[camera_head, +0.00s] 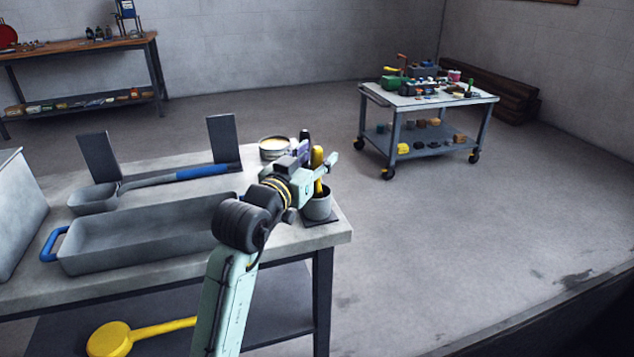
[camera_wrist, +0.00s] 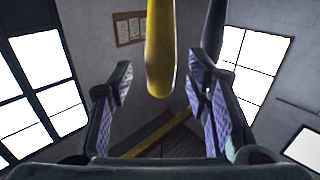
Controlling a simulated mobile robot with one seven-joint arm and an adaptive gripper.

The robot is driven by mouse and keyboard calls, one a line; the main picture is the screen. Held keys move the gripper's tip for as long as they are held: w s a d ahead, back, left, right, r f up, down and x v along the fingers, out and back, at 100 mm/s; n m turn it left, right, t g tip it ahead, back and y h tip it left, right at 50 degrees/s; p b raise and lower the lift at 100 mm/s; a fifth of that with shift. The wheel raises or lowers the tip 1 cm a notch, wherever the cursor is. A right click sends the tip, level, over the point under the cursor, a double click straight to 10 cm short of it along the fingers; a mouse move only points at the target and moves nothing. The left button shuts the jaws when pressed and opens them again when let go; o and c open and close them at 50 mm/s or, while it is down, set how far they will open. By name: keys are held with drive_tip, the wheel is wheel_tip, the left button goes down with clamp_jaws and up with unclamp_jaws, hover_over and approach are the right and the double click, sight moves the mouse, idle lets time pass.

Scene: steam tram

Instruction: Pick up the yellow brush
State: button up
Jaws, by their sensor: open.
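The yellow brush (camera_head: 318,157) stands with its yellow handle up in a grey cup (camera_head: 318,208) at the right end of the near table. Its lower part is hidden in the cup and behind my arm. My gripper (camera_head: 314,160) is open at the handle, with a finger on either side. In the wrist view the yellow handle (camera_wrist: 160,45) comes down from the top, between the two open fingers (camera_wrist: 158,75). I cannot tell whether either finger touches it.
A dark handle (camera_wrist: 213,35) stands beside the brush, close to the right finger. A round tin (camera_head: 273,149) is behind the cup. A grey tray (camera_head: 150,238) and a blue-handled ladle (camera_head: 180,175) lie to the left. Floor is clear toward the trolley (camera_head: 430,100).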

drive_tip(key=shift+w+d, duration=0.25)
drive_tip(key=shift+w, duration=0.3)
drive_tip(key=shift+c, duration=0.6)
clamp_jaws()
